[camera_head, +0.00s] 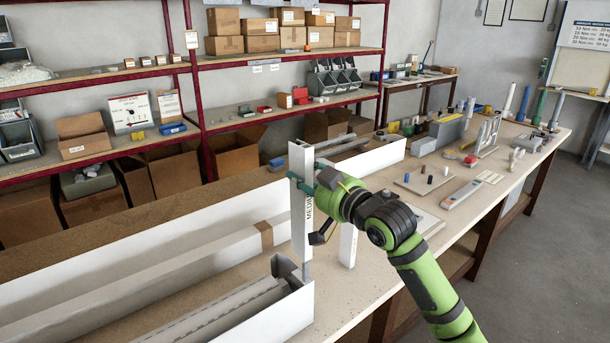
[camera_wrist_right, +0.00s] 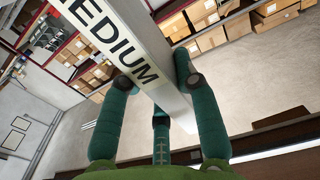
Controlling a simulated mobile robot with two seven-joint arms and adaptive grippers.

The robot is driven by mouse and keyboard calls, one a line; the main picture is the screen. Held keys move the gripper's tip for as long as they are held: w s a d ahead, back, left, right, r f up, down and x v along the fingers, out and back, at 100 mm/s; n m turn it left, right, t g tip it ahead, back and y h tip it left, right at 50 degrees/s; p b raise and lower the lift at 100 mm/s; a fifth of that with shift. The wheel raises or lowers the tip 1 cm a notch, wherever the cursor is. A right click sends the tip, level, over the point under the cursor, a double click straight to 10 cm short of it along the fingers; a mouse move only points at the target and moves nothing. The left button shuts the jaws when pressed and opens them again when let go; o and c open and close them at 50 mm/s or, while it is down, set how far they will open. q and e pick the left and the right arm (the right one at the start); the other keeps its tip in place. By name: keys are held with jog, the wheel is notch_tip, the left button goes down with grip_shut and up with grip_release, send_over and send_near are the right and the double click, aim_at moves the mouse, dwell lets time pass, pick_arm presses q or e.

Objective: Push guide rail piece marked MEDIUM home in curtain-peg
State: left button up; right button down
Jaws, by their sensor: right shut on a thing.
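The white guide rail piece marked MEDIUM (camera_head: 301,225) stands upright in the head view, and its lettering (camera_wrist_right: 122,48) is large in the wrist view. My right gripper (camera_head: 308,183) is shut on it, with teal fingers on both sides of the rail in the wrist view. A thin grey peg (camera_head: 306,271) shows straight below the rail's lower end, beside the end of a long white box. I cannot tell how far the peg goes into the rail. My left gripper is not in view.
A second white upright piece (camera_head: 348,245) stands close to the right of the rail. The long white box (camera_head: 295,312) holds grey profiles at the front. The bench (camera_head: 340,295) is bare around its right end. Tools and parts crowd the bench further right.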

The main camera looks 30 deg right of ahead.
aim_at(311, 210)
jog(key=shift+p, duration=0.65)
dwell(1.2)
jog(key=shift+f+b, duration=2.4)
jog(key=shift+f, duration=1.25)
jog(key=c, duration=0.8)
grip_release()
jog(key=shift+c, duration=0.2)
jog(key=s, duration=1.2)
jog(key=shift+d, duration=0.45)
